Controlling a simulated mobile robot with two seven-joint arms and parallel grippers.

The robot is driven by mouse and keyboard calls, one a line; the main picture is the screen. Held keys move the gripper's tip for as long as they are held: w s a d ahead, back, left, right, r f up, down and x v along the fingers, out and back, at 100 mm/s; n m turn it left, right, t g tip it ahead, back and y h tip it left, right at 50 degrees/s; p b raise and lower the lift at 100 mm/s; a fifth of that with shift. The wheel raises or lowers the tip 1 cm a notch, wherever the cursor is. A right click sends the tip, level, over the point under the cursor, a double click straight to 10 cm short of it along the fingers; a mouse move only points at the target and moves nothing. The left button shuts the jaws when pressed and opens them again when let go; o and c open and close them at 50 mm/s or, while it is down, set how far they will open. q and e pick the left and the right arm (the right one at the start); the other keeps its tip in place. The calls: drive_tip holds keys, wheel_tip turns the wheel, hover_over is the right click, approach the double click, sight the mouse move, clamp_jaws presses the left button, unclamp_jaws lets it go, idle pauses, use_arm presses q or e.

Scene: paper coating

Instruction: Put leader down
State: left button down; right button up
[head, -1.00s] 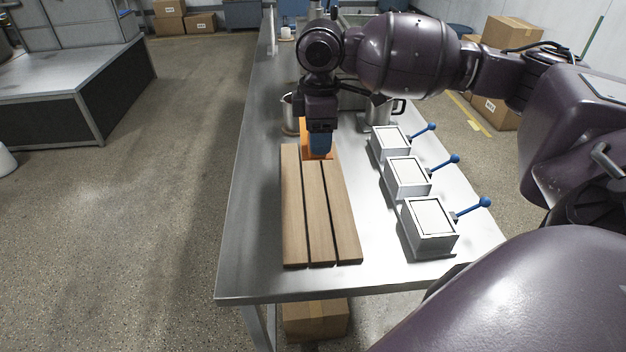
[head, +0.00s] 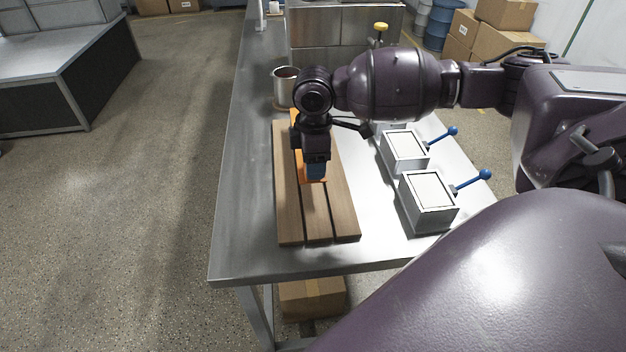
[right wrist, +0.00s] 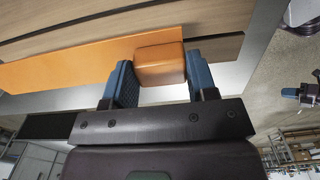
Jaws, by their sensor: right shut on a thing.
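The leader is an orange piece (head: 296,118) with a flat sheet and a thick block. In the head view it is over the far part of a wooden slatted board (head: 346,216), partly hidden by my arm. My right gripper (head: 316,172) points down there, its blue fingers shut on the leader. In the right wrist view the orange block (right wrist: 160,64) sits between the two blue fingers, with the flat orange sheet (right wrist: 60,66) stretching left. I cannot tell whether the leader touches the slats.
Grey boxes with pale tops and blue-knobbed levers (head: 428,198) stand right of the board. A metal pot (head: 285,88) stands beyond it on the left. The steel table (head: 240,215) is bare along its left and near edges.

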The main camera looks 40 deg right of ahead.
drive_tip(key=shift+f+b, duration=0.45)
drive_tip(key=shift+f, duration=2.45)
drive_tip(key=o, duration=0.9)
drive_tip(key=shift+o, duration=0.2)
